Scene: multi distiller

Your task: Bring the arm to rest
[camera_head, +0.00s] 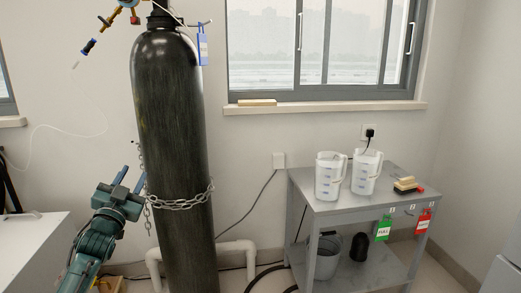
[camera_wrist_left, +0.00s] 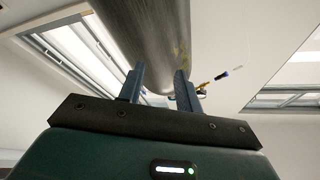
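My left gripper (camera_head: 130,178) is at the lower left in the head view, beside the left side of the tall dark gas cylinder (camera_head: 172,130). Its two blue fingers point up and stand apart, with nothing between them. In the left wrist view the fingers (camera_wrist_left: 158,88) are also apart, and the cylinder (camera_wrist_left: 145,35) rises beyond them. I cannot tell whether the fingers touch the cylinder or its chain. My right gripper is not in view.
A chain (camera_head: 183,202) wraps the cylinder. A grey table (camera_head: 350,205) at right holds two white jugs (camera_head: 329,176) and sponge-like blocks; a bucket (camera_head: 328,257) stands on its lower shelf. A white counter (camera_head: 30,245) is at left. White pipes (camera_head: 236,249) run behind the cylinder.

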